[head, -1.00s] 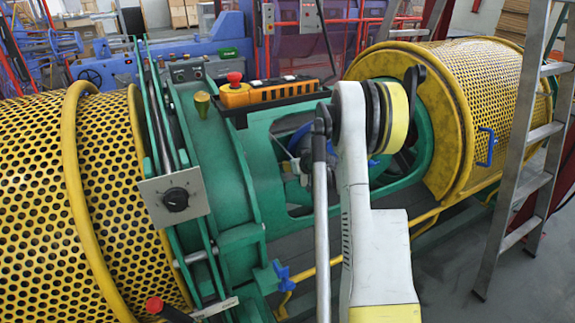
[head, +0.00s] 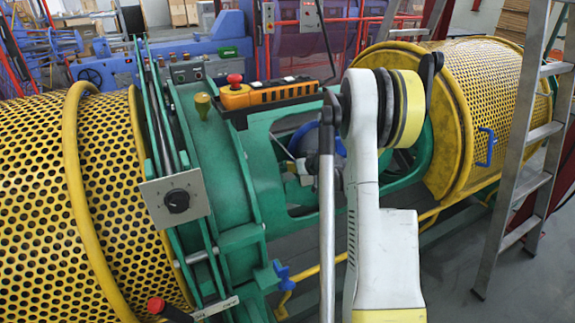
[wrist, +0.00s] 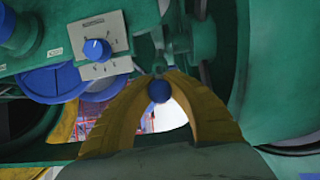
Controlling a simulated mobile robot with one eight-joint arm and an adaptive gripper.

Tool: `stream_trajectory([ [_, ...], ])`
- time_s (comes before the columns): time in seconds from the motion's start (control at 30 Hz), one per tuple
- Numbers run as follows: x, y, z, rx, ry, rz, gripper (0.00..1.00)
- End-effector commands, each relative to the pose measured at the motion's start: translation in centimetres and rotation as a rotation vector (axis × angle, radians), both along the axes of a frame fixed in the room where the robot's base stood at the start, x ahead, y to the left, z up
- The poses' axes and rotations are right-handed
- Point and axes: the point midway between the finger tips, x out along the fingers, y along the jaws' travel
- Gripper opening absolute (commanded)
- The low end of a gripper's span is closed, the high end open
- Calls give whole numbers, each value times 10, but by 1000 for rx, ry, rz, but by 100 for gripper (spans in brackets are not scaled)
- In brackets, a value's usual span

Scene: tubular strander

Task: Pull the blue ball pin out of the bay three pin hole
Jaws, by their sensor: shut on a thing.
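The blue ball pin (wrist: 159,91) shows in the wrist view as a round dark blue ball. My gripper (wrist: 162,82) has its two yellow fingers shut on it, one on each side. The pin's shaft is hidden behind the ball and fingertips. Green metal brackets (wrist: 180,42) stand just beyond the fingertips. I cannot tell whether the shaft is in a hole or clear of one. In the head view, my white arm reaches over the open bay in the green frame (head: 232,160), and the gripper itself is hidden behind it.
A control plate (wrist: 97,42) with a blue knob is left of the fingers in the wrist view. Yellow perforated drums (head: 60,200) stand on both sides in the head view. An orange switch box (head: 270,92) sits on the frame. A ladder (head: 530,150) stands at right.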

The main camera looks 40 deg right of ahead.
Motion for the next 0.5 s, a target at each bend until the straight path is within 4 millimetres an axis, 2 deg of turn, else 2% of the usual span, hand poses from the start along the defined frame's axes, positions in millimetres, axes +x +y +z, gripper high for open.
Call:
stream_trajectory([
  [0.5,-8,2,5,1,0,-1,0],
])
